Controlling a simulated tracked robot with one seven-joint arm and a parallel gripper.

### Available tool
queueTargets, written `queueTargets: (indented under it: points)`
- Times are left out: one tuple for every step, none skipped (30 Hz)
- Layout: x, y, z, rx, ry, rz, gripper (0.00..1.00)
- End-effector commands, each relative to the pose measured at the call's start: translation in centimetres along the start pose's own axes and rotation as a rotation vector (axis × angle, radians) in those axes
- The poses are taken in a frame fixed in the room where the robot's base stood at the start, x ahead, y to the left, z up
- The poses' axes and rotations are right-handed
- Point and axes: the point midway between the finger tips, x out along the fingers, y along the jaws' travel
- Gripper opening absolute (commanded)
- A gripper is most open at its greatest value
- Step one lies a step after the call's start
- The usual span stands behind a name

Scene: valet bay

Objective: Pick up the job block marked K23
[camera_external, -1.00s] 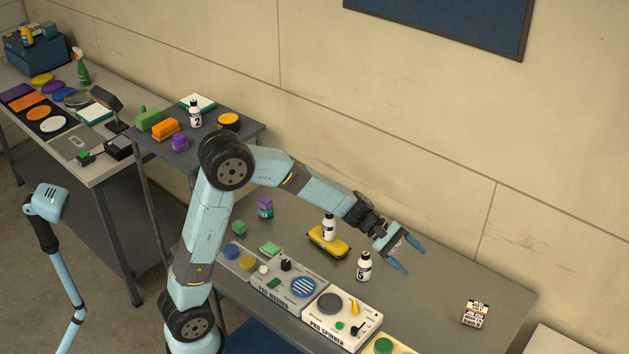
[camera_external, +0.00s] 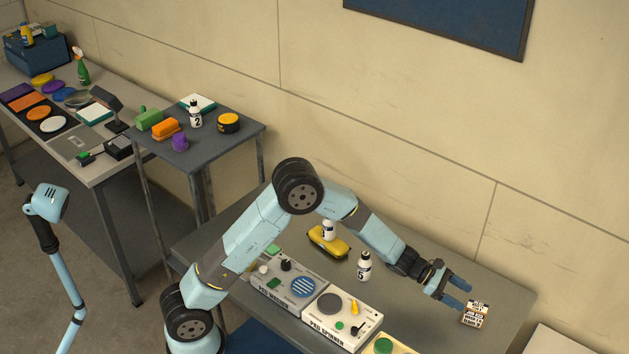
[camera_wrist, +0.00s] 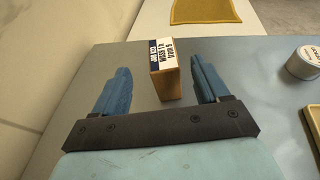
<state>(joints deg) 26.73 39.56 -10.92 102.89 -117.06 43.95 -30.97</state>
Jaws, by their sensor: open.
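The job block (camera_external: 475,314) stands near the right end of the grey bench, a small tan box with a printed white label. In the wrist view the block (camera_wrist: 164,72) shows "WASH" on its label; the small line above looks like a job mark but is hard to read. My gripper (camera_external: 464,297) is open and reaches down beside the block, its blue fingertips close to it. In the wrist view the block lies ahead of and partly between the two fingers of my gripper (camera_wrist: 159,67). I cannot tell whether either finger touches it.
A white bottle marked 5 (camera_external: 364,266) and a yellow sponge tray (camera_external: 340,246) with a bottle (camera_external: 328,231) stand left of my gripper. The pad washer (camera_external: 290,283) and pad spinner (camera_external: 341,318) line the front edge. Bench around the block is clear.

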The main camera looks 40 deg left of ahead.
Motion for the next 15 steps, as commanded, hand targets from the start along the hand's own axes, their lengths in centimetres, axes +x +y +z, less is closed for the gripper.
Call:
queueTargets:
  points:
    - [1.0,-0.1,-0.1,0.001,0.0,-0.003,0.74]
    - [1.4,-0.1,0.0,0.001,0.0,-0.002,0.74]
    - [2.0,-0.1,0.0,0.002,0.0,-0.001,0.74]
    - [2.3,-0.1,-0.1,0.001,0.001,-0.001,0.74]
    - [2.7,-0.1,-0.1,0.001,0.001,-0.002,0.74]
    - [3.0,-0.1,0.0,0.002,0.001,-0.002,0.74]
    - [3.2,-0.1,0.0,0.002,0.0,-0.002,0.74]
    - [3.4,-0.1,0.0,0.002,0.0,-0.001,0.74]
    - [3.5,-0.1,0.0,0.002,0.0,-0.001,0.74]
    - [3.6,-0.1,0.0,0.002,0.0,-0.001,0.74]
    - [3.7,-0.1,0.0,0.002,0.001,-0.001,0.74]
    - [4.0,-0.1,0.0,0.002,0.001,-0.001,0.74]
    - [4.2,-0.1,-0.1,0.002,0.001,-0.001,0.74]
    - [4.5,-0.2,-0.1,0.002,0.001,-0.002,0.74]
    - [5.1,-0.2,-0.1,0.002,0.001,-0.002,0.74]
